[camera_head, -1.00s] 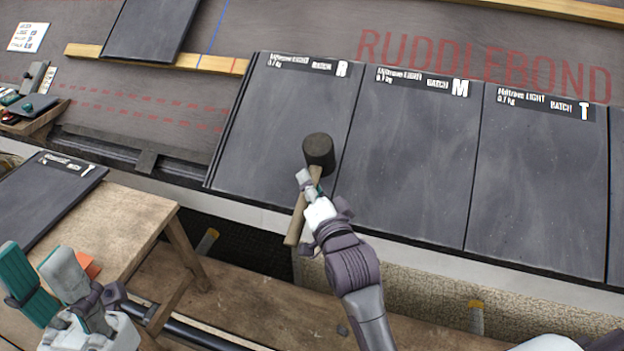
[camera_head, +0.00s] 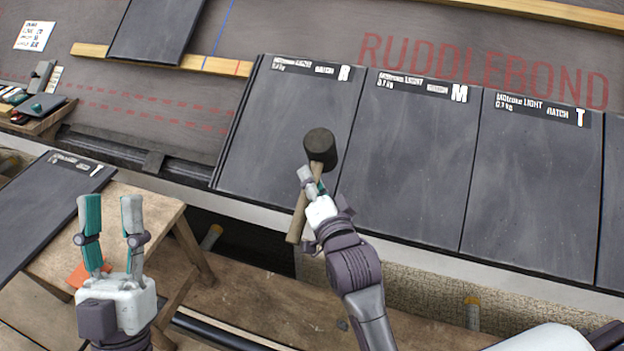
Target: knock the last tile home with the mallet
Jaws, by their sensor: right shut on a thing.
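The mallet has a dark round head (camera_head: 320,147) and a wooden handle (camera_head: 297,217). My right gripper (camera_head: 312,187) is shut on the handle, with the head over the lower part of the slate tile marked R (camera_head: 279,130). I cannot tell whether the head touches that tile. Tile R lies at the left end of the row, beside tile M (camera_head: 408,150) and tile T (camera_head: 524,180). My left gripper (camera_head: 110,215) is open and empty, upright in front of the wooden bench at the lower left.
A loose slate tile (camera_head: 38,215) lies on the wooden bench (camera_head: 130,225). Another tile (camera_head: 152,28) rests on the upper batten (camera_head: 222,63). A small tray of tools (camera_head: 40,110) is at the left edge. Bare underlay (camera_head: 190,105) lies left of tile R.

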